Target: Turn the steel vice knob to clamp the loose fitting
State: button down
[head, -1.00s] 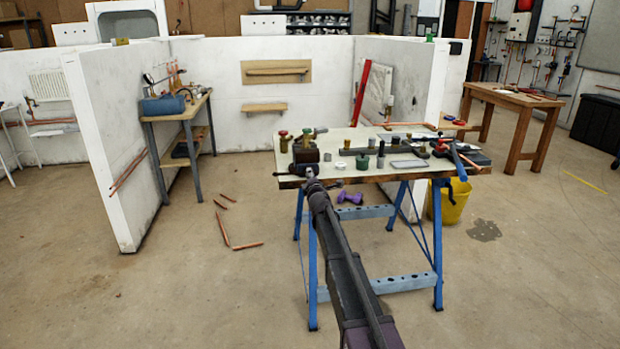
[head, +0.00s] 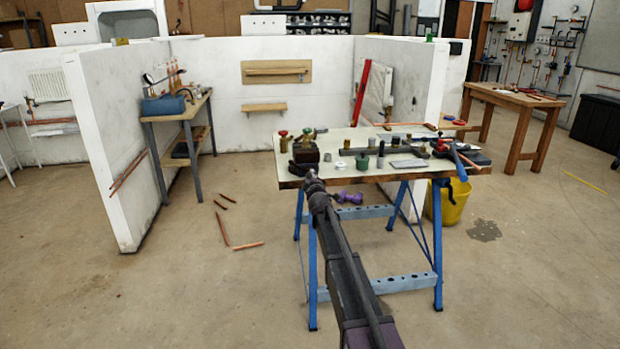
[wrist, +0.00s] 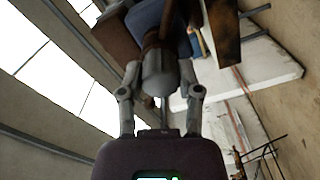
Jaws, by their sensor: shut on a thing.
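A dark vice (head: 306,149) stands at the left front of the pale-topped workbench (head: 345,147). My gripper (head: 312,180) reaches up to the bench's front edge, just below the vice, and hides the knob in the head view. In the wrist view the steel knob (wrist: 160,74) is a grey cylinder between the two fingers of my gripper (wrist: 161,84), which are shut on it. A brass fitting with a green top (head: 308,136) shows at the top of the vice. I cannot tell whether it is the loose fitting or how tightly it is held.
A red-topped valve (head: 283,140), a grey-green cup (head: 362,161) and several small parts stand on the bench. A purple object (head: 348,197) shows below the top. A yellow bucket (head: 447,203) stands at the right. Copper pipes (head: 222,227) lie on the floor at left.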

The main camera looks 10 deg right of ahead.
jog(key=m, duration=0.6)
jog(key=shift+m, duration=0.3)
jog(key=m, duration=1)
jog(key=shift+s+m, duration=0.1)
jog(key=shift+m, duration=0.2)
jog(key=m, duration=0.6)
jog(key=shift+c, duration=2.4)
grip_release()
jog(key=s, duration=0.7)
